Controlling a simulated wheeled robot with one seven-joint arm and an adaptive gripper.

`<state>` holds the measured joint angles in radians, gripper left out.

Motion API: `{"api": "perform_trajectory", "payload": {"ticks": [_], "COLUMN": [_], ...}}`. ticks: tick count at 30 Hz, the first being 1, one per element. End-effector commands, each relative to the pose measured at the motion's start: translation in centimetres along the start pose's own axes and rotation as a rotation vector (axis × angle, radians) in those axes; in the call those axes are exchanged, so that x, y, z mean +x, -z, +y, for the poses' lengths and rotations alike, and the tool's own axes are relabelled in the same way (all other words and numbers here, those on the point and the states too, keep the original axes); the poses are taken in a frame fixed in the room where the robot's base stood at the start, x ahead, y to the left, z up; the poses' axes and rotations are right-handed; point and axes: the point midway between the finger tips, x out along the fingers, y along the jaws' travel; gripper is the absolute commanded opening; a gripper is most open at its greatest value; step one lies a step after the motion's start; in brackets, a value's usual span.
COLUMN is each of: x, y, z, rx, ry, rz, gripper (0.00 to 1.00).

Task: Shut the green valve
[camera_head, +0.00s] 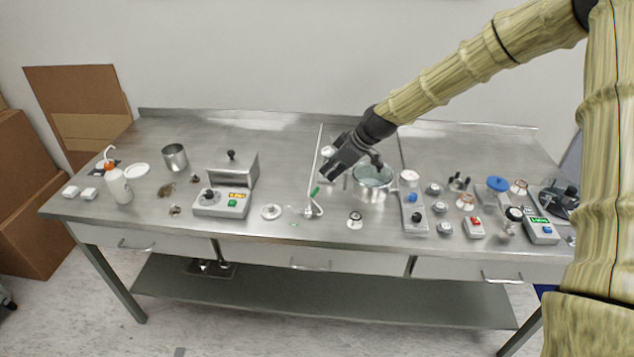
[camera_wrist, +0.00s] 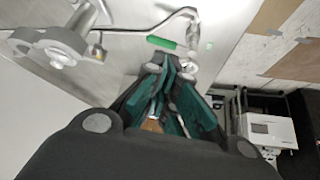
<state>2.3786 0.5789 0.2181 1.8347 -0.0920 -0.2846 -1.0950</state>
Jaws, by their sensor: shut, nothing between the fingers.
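The green valve shows as a small green handle (camera_head: 315,191) on a metal fitting with a thin upright pipe, near the middle of the steel bench. In the wrist view the green handle (camera_wrist: 161,42) lies roughly level across the picture, just beyond the fingertips, beside the silver pipe fitting (camera_wrist: 192,38). My gripper (camera_head: 326,170) is above and slightly right of the handle in the head view. In the wrist view its dark green fingers (camera_wrist: 168,75) are shut and empty. A gap seems to show between fingertips and handle; contact cannot be told.
A grey device (camera_head: 412,203) is farther right, with several small instruments beyond. A boxy grey unit (camera_head: 225,192) and a white bottle (camera_head: 117,184) stand left.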

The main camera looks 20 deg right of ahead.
Motion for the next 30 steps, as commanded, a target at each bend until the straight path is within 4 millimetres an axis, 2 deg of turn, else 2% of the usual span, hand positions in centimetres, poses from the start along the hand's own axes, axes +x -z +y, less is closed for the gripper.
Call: {"api": "perform_trajectory", "payload": {"ticks": [18, 30], "x": [5.8, 7.5], "y": [0.0, -0.1], "z": [0.0, 0.0], "rx": [0.002, 0.001], "ry": [0.0, -0.001], "rz": [-0.001, 0.0], "gripper": [0.0, 0.0]}}
